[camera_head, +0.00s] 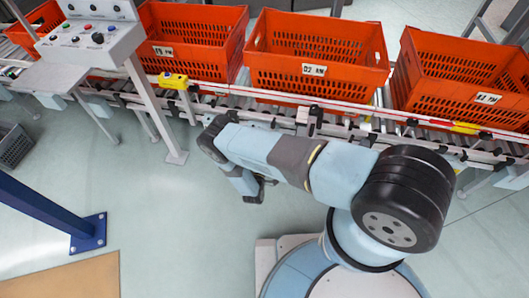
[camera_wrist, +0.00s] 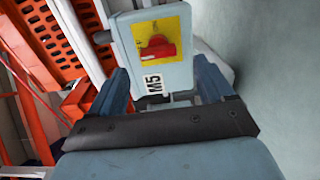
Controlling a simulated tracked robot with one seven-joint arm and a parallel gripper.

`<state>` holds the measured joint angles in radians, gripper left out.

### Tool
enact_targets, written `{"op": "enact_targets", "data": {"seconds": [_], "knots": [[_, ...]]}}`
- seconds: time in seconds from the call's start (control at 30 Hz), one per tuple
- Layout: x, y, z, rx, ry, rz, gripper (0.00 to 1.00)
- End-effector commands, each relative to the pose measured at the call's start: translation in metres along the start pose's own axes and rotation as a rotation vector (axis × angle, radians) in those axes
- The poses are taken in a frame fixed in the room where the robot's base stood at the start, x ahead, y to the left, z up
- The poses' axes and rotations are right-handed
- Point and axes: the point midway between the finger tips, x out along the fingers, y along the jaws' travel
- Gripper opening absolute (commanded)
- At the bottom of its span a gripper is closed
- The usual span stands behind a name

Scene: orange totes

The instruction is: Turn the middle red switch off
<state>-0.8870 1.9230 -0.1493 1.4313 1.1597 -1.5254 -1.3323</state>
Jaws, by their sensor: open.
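A red rotary switch (camera_wrist: 157,46) on a yellow plate (camera_wrist: 177,28) is fixed to a grey box labelled M5 (camera_wrist: 152,84) in the wrist view. Its knob looks roughly crosswise in that picture. My gripper (camera_wrist: 160,82) is open, with one blue-grey finger on each side of the lower part of the box; the knob lies beyond the fingers. I cannot tell whether the fingers touch the box. In the head view my gripper (camera_head: 254,190) is small and dark below the conveyor, and my arm seems to hide the M5 switch.
Orange totes (camera_head: 318,84) stand along the roller conveyor (camera_head: 285,113). A yellow box (camera_head: 173,80) sits on its rail at the left. A control panel (camera_head: 92,38) stands at the upper left, a blue post foot (camera_head: 88,232) below.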

Motion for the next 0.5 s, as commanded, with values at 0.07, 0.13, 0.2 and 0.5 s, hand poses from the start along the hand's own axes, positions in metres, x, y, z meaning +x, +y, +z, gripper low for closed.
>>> {"op": "enact_targets", "data": {"seconds": [0.07,0.13,0.2,0.5], "knots": [[-0.018,0.000,-0.001,-0.001,0.002,-0.002,0.81],[-0.031,-0.001,0.000,-0.001,0.002,-0.002,0.81],[-0.045,-0.001,-0.001,-0.001,0.003,-0.002,0.81],[-0.085,-0.001,0.000,0.000,0.001,-0.001,0.81]]}}
